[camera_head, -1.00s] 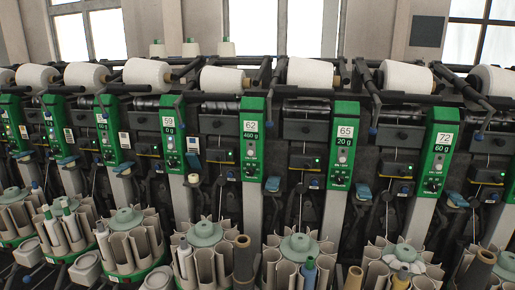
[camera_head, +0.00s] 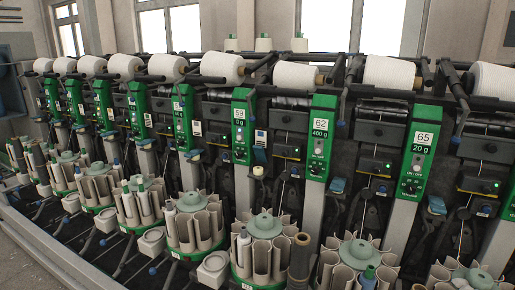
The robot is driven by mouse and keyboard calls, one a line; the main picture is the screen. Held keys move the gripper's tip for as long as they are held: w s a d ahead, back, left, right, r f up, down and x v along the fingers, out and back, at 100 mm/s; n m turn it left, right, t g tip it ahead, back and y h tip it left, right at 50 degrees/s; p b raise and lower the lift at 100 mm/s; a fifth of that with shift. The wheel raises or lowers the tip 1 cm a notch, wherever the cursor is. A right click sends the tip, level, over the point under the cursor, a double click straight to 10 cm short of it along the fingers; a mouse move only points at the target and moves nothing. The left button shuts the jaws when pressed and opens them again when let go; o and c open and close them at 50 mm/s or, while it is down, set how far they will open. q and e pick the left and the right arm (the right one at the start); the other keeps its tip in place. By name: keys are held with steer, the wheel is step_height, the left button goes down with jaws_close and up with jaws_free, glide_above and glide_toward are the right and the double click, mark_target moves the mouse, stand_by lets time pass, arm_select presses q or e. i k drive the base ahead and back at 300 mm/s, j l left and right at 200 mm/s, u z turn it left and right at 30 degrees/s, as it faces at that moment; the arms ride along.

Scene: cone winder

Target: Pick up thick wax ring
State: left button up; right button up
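A small cream-coloured round piece (camera_head: 258,171) sits at the front of the winding unit below the green panel (camera_head: 240,125) marked 59. It looks like a wax ring, but it is too small to tell its thickness. Neither of my grippers is in view.
A long row of winding units carries white yarn cones (camera_head: 222,66) along the top. Round grey-green bobbin magazines (camera_head: 264,225) stand in front, some with bobbins in them. A rail (camera_head: 45,250) and bare floor lie at lower left.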

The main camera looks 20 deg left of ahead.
mark_target(258, 170)
steer(key=i+j+z, duration=0.1)
steer(key=j+z, duration=0.3)
steer(key=j, duration=0.25)
steer(key=j+z, duration=0.4)
steer(key=j, duration=0.25)
steer(key=j+z, duration=0.45)
steer(key=j, duration=0.2)
